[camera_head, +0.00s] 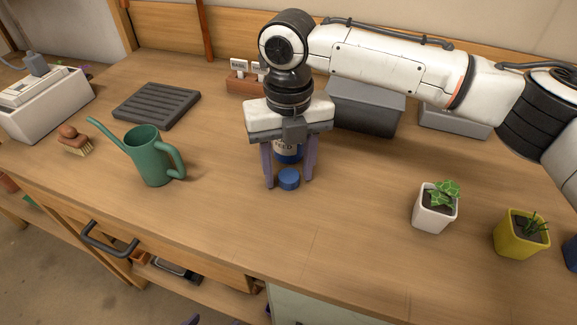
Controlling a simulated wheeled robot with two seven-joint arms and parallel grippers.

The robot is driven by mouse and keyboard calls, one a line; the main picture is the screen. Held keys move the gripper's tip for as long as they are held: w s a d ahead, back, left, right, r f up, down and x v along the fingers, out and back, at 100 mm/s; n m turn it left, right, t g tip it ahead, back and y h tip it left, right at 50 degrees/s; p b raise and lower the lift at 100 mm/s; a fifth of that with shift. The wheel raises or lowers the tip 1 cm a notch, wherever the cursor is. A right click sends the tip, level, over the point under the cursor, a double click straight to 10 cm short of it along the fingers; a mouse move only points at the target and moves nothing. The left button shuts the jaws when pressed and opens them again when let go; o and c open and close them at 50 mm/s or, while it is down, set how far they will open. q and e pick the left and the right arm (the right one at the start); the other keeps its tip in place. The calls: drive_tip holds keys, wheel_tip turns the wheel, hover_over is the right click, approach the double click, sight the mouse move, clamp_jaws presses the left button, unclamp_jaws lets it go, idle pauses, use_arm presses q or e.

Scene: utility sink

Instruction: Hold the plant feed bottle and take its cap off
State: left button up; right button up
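My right gripper (289,183) points down over the middle of the bench, its two purple fingers apart. A small blue cap (289,179) shows low between the fingertips, with a gap on each side; it looks to be on the bench top. The plant feed bottle (287,153) shows just behind it between the fingers, blue with a pale label. Its upper part is hidden by the gripper; I cannot tell whether the fingers touch it. Small purple tips at the bottom edge look like my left gripper (212,321); the rest is out of view.
A green watering can (150,157) and a wooden brush (74,140) stand left, a dark slatted tray (156,106) behind. A grey bin (362,108) is behind the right gripper. A white-potted plant (435,212) and yellow-potted plant (521,238) stand right. The front middle is clear.

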sight(288, 175)
wheel_tip(288, 175, up, 12)
drive_tip(key=shift+r+p, duration=0.15)
drive_tip(key=shift+p, duration=0.25)
